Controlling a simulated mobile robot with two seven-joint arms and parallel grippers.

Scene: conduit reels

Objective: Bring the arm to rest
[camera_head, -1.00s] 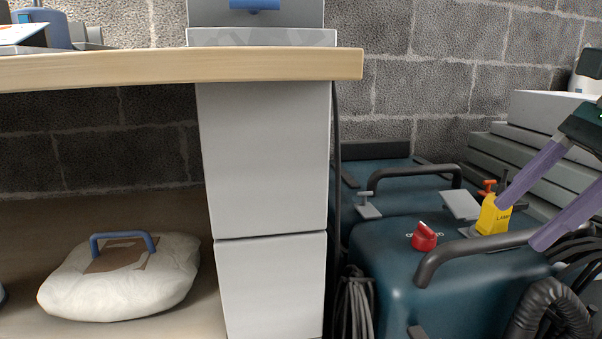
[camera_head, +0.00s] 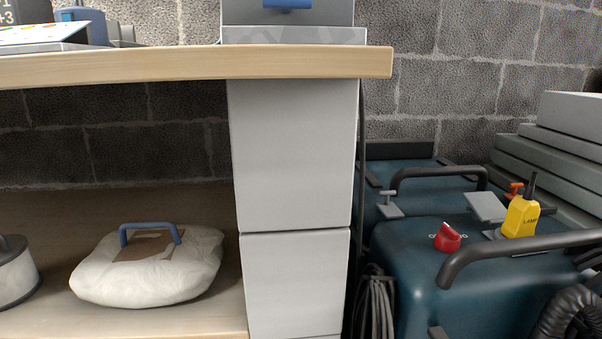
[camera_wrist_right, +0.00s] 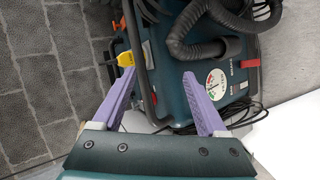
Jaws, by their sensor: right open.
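My right gripper (camera_wrist_right: 166,103) shows in the right wrist view with its two purple fingers spread apart and nothing between them. Beyond the fingers is a dark teal machine (camera_wrist_right: 178,82) with a black hose and a black handle. Neither gripper shows in the head view.
A wooden worktop (camera_head: 190,66) runs across the left over a grey cabinet (camera_head: 293,155). A white bag (camera_head: 150,270) with a blue handle lies on the shelf below. Grey slabs (camera_head: 550,150) are stacked at the right by the block wall (camera_head: 440,60).

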